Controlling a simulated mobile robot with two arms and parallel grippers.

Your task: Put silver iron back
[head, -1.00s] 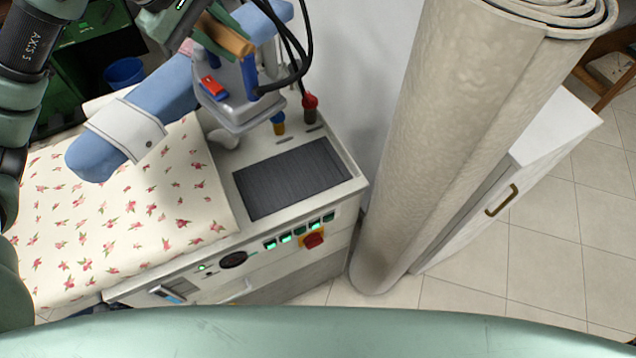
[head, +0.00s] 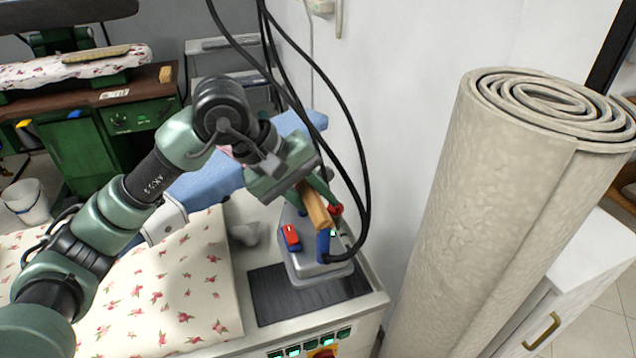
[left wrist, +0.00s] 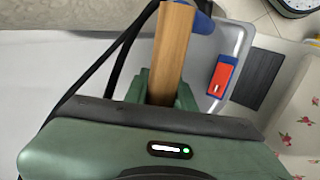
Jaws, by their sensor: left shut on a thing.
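The silver iron (head: 306,272) has a wooden handle (head: 315,205), blue posts and a red switch. In the head view it is over the dark ribbed rest pad (head: 266,296) on the ironing station; I cannot tell if it touches the pad. My left gripper (head: 312,192) is shut on the wooden handle. In the left wrist view the handle (left wrist: 174,50) runs between the fingers, the iron's silver body (left wrist: 210,50) lies below, and part of the ribbed pad (left wrist: 258,78) shows beside it. My right gripper is in neither view.
A floral-covered board (head: 190,285) with a blue sleeve form (head: 205,183) lies left of the pad. Black cables (head: 340,110) hang over the iron. A tall rolled carpet (head: 510,200) stands at the right by a white cabinet (head: 585,255). A wall is behind.

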